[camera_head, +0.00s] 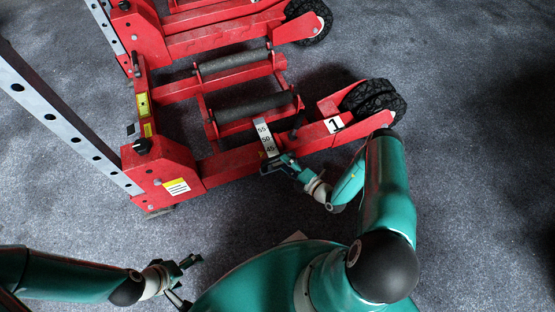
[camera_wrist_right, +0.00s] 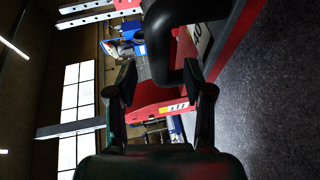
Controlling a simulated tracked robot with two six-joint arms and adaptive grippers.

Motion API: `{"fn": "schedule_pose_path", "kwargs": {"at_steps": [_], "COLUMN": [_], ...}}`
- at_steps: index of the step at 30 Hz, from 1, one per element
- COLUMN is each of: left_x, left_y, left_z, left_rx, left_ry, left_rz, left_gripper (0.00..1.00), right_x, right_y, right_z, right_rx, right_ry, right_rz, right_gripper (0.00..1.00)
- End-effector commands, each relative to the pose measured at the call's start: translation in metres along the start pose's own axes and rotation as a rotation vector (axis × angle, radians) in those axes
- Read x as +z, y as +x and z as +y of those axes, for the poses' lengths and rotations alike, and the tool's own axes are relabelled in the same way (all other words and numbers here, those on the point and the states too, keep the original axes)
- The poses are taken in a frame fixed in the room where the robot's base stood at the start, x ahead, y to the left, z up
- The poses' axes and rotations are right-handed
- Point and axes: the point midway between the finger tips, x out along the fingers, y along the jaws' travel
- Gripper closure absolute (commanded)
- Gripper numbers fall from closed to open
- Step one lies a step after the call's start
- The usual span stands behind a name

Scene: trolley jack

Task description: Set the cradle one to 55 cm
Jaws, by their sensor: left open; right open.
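Cradle one is part of the red jack (camera_head: 240,160), marked with a white "1" plate (camera_head: 334,124). A scale strip (camera_head: 264,136) reading 55, 50 and 45 stands by its front beam. A dark roller (camera_head: 250,107) lies across the cradle. A small black handle (camera_head: 296,126) rises at the beam behind the strip. My right gripper (camera_head: 280,164) is open at the strip's lower end. In the right wrist view its fingers (camera_wrist_right: 163,82) are apart, with a thick black bent bar (camera_wrist_right: 166,52) just beyond them. My left gripper (camera_head: 186,278) is open and empty over the floor.
A second red jack frame (camera_head: 225,38) lies behind. A holed metal upright (camera_head: 60,118) slants at the left. Grey floor (camera_head: 460,150) is clear at the right.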

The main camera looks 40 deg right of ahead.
Motion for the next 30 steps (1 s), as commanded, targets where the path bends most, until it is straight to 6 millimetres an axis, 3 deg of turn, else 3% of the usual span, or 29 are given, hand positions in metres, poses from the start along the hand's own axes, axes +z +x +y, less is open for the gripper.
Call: {"fn": "schedule_pose_path", "kwargs": {"at_steps": [3,9,20,30], "left_x": [0.000,0.000,0.000,0.000], "left_y": [0.005,0.008,0.009,0.009], "left_z": [-0.002,-0.003,-0.003,-0.003], "left_rx": [0.000,0.000,0.000,0.000], "left_ry": [0.000,0.000,0.000,0.000], "left_rz": [0.000,0.000,0.000,0.000], "left_gripper": [0.12,0.12,0.12,0.12], "right_x": [-0.001,0.000,0.000,0.001], "right_y": [0.021,0.041,0.045,0.044], "right_z": [-0.001,-0.001,0.000,0.000], "right_rx": [0.001,0.001,0.000,-0.001], "right_ry": [-0.002,-0.001,0.000,0.000], "right_rz": [0.003,0.001,-0.001,-0.001], "right_gripper": [0.48,0.48,0.48,1.00]}}
